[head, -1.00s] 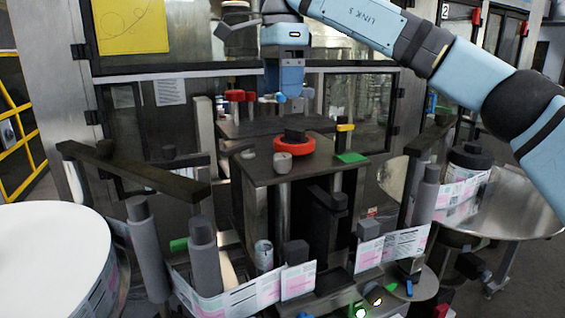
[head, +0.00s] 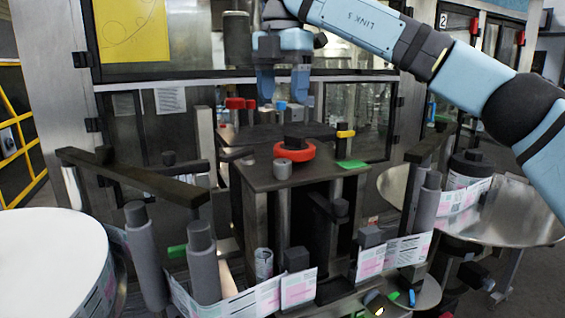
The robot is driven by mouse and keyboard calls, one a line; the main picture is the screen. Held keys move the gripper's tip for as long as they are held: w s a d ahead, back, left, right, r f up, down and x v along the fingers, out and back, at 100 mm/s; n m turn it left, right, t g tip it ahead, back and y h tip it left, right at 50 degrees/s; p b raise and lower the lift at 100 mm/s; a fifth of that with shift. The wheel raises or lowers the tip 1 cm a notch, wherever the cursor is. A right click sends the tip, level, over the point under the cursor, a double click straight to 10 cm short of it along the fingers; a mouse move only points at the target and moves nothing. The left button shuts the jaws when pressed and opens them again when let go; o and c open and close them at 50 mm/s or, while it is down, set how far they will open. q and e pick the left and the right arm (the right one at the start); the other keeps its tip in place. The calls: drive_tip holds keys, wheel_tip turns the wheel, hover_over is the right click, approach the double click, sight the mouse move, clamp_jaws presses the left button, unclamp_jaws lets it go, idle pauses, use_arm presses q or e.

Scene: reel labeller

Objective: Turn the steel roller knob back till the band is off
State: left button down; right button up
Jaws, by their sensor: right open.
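Which coloured piece, if any, is the band is not clear. My right gripper (head: 283,96) is open and empty, fingers pointing down. In the picture it is above and behind the steel knob, apart from it. My left gripper is not in view.
A yellow-collared post (head: 345,134) and a green tab (head: 351,164) are at the plate's right. Red knobs (head: 236,103) stand behind. Grey rollers (head: 202,262) carry a label web (head: 298,287) in front. A white reel (head: 50,265) is left, a steel disc (head: 510,210) right.

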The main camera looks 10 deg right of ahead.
sight(283, 161)
wheel_tip(283, 161, down, 14)
drive_tip(key=shift+r+p, duration=0.1)
drive_tip(key=shift+p, duration=0.4)
drive_tip(key=c, duration=0.9)
